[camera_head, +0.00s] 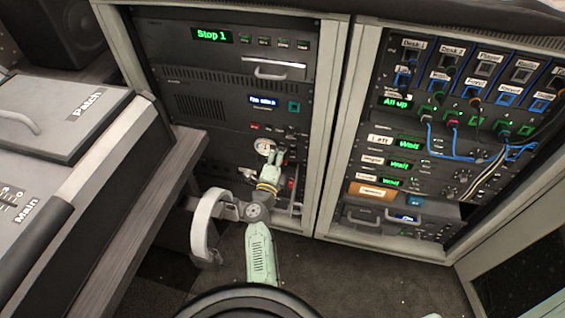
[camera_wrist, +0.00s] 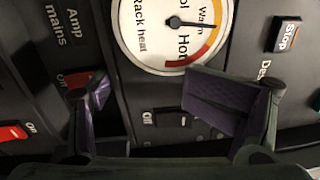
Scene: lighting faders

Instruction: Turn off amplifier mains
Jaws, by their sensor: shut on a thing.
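In the wrist view, the "Amp mains" label (camera_wrist: 66,25) is at the upper left, turned sideways. Below it is a red-marked switch (camera_wrist: 76,80) with "Off" lettering, partly hidden by the left finger. My gripper (camera_wrist: 150,105) is in front of the panel, its purple-padded fingers on either side of a dark area. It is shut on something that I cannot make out. In the head view, my gripper (camera_head: 276,153) is at the lower part of the left rack, beside the round gauge (camera_head: 264,147); the mains switch cannot be made out there.
The rack heat gauge (camera_wrist: 168,25) is above the fingers, its needle near "Warm". Another "Off" switch (camera_wrist: 170,119) lies between them. A red "On" switch (camera_wrist: 14,131) is at far left. A "Stop" button (camera_wrist: 287,35) is at right. The desk (camera_head: 145,190) bounds the left side.

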